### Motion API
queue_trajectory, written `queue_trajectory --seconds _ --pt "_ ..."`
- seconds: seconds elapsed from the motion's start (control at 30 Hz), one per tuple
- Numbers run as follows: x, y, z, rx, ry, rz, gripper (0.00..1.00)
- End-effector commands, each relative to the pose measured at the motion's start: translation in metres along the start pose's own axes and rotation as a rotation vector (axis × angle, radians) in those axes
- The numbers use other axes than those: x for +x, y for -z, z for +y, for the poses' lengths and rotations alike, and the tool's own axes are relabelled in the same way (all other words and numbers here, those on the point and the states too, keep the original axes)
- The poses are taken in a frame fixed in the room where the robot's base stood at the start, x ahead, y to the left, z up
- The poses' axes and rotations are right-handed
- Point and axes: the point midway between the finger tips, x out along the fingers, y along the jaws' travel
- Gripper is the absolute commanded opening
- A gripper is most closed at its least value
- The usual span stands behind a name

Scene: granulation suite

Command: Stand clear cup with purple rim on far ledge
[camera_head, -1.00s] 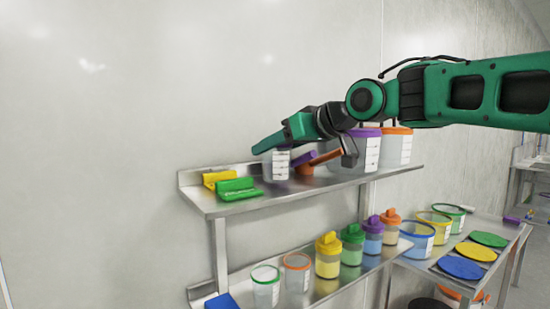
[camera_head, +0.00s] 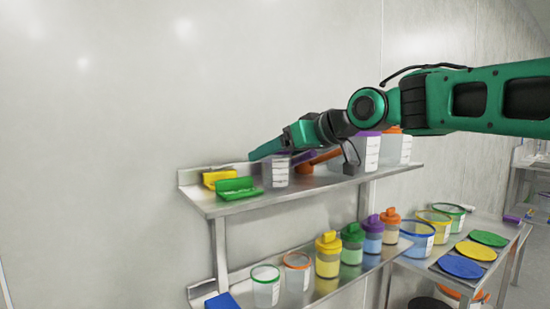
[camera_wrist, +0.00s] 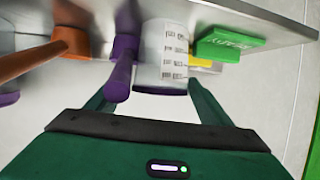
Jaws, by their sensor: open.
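The clear cup with purple rim (camera_head: 276,174) is upright on the upper steel ledge (camera_head: 300,196), just right of a green block (camera_head: 238,188). In the head view, my gripper (camera_head: 272,152) partly hides the cup's top.
A purple scoop (camera_wrist: 121,70) and an orange scoop (camera_wrist: 35,57) lie close beside the cup. A yellow block (camera_head: 218,177) is behind the green one. Large purple- and orange-rimmed containers (camera_head: 396,150) stand further right. Several lidded jars and cups fill the lower shelf (camera_head: 335,285).

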Motion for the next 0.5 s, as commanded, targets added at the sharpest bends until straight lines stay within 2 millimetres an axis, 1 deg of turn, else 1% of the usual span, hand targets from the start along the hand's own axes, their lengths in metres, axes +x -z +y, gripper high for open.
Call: queue_trajectory --seconds 0.17,0.3,0.5 --pt "-0.028 0.001 0.0 0.0 -0.003 0.004 0.74" --pt "-0.057 0.002 0.0 -0.001 -0.003 0.004 0.74" --pt "-0.093 0.001 0.0 0.0 -0.002 0.003 0.74"
